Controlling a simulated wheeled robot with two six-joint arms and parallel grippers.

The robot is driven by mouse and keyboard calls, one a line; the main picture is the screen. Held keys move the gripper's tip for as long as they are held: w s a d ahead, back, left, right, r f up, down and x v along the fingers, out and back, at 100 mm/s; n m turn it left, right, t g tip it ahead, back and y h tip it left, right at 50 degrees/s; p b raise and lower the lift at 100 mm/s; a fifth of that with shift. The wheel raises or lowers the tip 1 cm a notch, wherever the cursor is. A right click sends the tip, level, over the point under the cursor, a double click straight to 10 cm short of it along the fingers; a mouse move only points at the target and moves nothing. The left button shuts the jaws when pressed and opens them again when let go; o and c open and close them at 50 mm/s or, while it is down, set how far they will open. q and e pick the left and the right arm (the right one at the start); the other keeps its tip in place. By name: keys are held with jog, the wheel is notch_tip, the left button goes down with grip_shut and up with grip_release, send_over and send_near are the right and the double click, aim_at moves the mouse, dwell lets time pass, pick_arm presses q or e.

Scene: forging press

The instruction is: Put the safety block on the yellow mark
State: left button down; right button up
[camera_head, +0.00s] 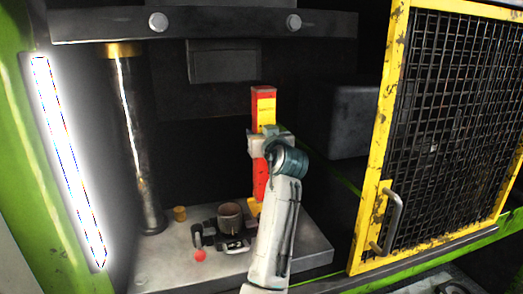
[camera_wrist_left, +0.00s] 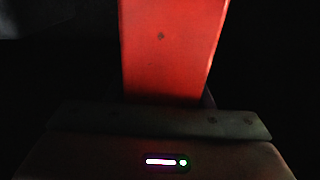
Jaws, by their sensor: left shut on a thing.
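The safety block (camera_head: 263,107) is a tall red and yellow post, standing about upright inside the press. My left gripper (camera_head: 264,146) is shut on it around its middle, and the arm in front hides part of the block. In the left wrist view a red face of the block (camera_wrist_left: 172,50) fills the top centre, right at the gripper. A small yellow patch (camera_head: 253,207) shows at the block's lower end, near the press bed. I cannot tell whether it is the block's foot or the yellow mark, nor whether the block touches the bed. My right gripper is not in view.
The grey press bed (camera_head: 165,268) carries a round cup-like die (camera_head: 231,215), a small brass cylinder (camera_head: 180,213) and a red ball knob (camera_head: 200,256). A steel column (camera_head: 135,140) stands at left. The open yellow mesh guard door (camera_head: 384,130) is at right. The upper press beam (camera_head: 225,25) is overhead.

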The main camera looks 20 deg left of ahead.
pick_arm(q)
jog(key=shift+s+d+f+b, duration=0.15)
jog(key=shift+f+b, duration=0.4)
jog(key=shift+f, duration=0.75)
jog(key=c, duration=0.9)
grip_release()
jog(key=shift+f, duration=0.1)
jog(key=shift+o, duration=1.1)
jog(key=shift+s, duration=0.1)
